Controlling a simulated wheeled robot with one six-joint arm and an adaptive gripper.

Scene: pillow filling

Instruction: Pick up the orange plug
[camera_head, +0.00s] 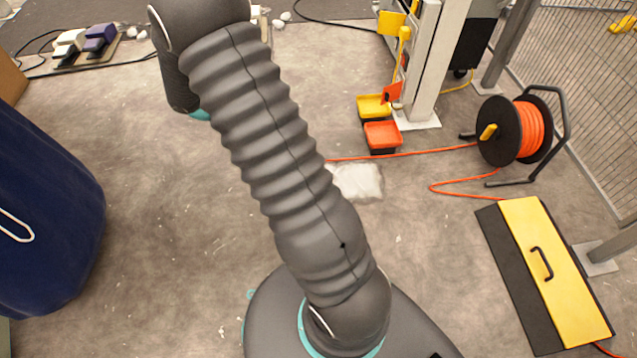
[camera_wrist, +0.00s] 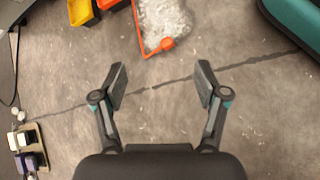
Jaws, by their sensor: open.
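The orange plug (camera_wrist: 167,44) lies on the concrete floor at the end of an orange cord (camera_wrist: 138,28), by the lower edge of a patch of white filling (camera_wrist: 168,14) in the wrist view. In the head view, my arm hides the plug; the cord (camera_head: 420,152) runs from the reel leftward behind my arm. My gripper (camera_wrist: 161,85) is open and empty above the floor, its two fingers spread apart. In the wrist picture the plug shows above the fingertips, near the middle line between them. My gripper does not show in the head view.
A cable reel (camera_head: 515,130) and a yellow-and-black case (camera_head: 548,270) stand on the right. Yellow and orange bins (camera_head: 382,136) sit by a white post (camera_head: 428,70). A dark blue bag (camera_head: 45,220) is at left, pedals (camera_head: 98,40) at upper left. Floor between is mostly clear.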

